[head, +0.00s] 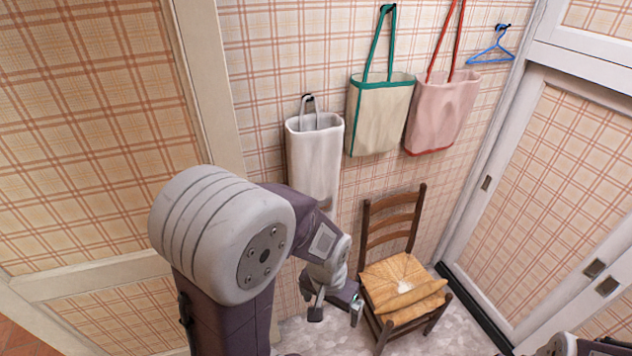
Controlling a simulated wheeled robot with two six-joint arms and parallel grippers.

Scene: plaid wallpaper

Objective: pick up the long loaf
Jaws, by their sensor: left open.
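A brown wooden chair (393,218) stands by the wall. My left arm hides part of the wall and floor. My right gripper is not in view.
A tall white bag (314,160), a cream bag with green trim (380,118) and a pink bag with red handles (440,112) hang on the plaid wall. A blue hanger (490,47) hangs farther right. Sliding doors (540,200) stand at right. Grey floor (460,335) shows around the chair.

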